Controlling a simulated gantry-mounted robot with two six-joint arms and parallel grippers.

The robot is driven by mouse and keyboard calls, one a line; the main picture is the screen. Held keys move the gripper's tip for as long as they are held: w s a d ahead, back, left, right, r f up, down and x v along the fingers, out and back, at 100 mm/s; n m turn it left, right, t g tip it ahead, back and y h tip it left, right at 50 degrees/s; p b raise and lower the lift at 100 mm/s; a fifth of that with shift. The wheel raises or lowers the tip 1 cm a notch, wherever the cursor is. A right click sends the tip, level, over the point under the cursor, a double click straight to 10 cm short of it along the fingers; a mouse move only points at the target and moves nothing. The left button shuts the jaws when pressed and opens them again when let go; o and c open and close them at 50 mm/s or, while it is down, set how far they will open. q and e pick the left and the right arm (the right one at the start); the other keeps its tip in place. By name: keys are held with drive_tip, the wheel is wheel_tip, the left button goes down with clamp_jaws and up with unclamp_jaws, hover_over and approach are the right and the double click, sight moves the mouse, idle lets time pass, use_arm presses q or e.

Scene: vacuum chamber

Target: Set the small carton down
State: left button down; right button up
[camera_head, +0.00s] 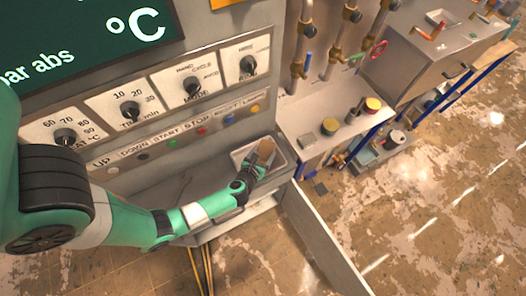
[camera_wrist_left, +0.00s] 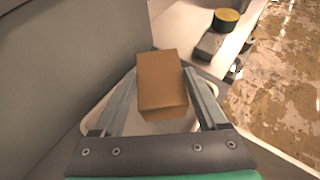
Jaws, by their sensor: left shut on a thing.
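The small carton (camera_wrist_left: 162,82) is a plain brown box, seen in the left wrist view between the two fingers of my left gripper (camera_wrist_left: 160,95). My left gripper is shut on it. In the head view the carton (camera_head: 266,149) shows small at the tip of my left gripper (camera_head: 258,165), over a pale tray (camera_head: 284,153) on the ledge below the control panel. The tray's rim (camera_wrist_left: 88,127) also shows beneath the carton in the left wrist view. I cannot tell whether the carton touches the tray. My right gripper is not in view.
The control panel (camera_head: 160,110) with knobs and buttons rises behind the ledge. An open door (camera_head: 325,240) hangs below it. The floor (camera_head: 430,200) at the right is mostly clear.

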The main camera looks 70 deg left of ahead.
sight(263, 156)
use_arm(q)
drive_tip(key=shift+w+a+f+b, duration=0.15)
drive_tip(key=shift+f+b, duration=0.35)
drive_tip(key=shift+f, duration=0.4)
drive_tip(key=shift+s+a+f+b, duration=0.1)
drive_tip(key=shift+f+b, duration=0.4)
drive_tip(key=shift+f, duration=0.4)
drive_tip(key=shift+f, duration=0.15)
unclamp_jaws()
drive_tip(key=shift+r, duration=0.25)
drive_tip(key=p+v, duration=0.2)
drive_tip(key=v, duration=1)
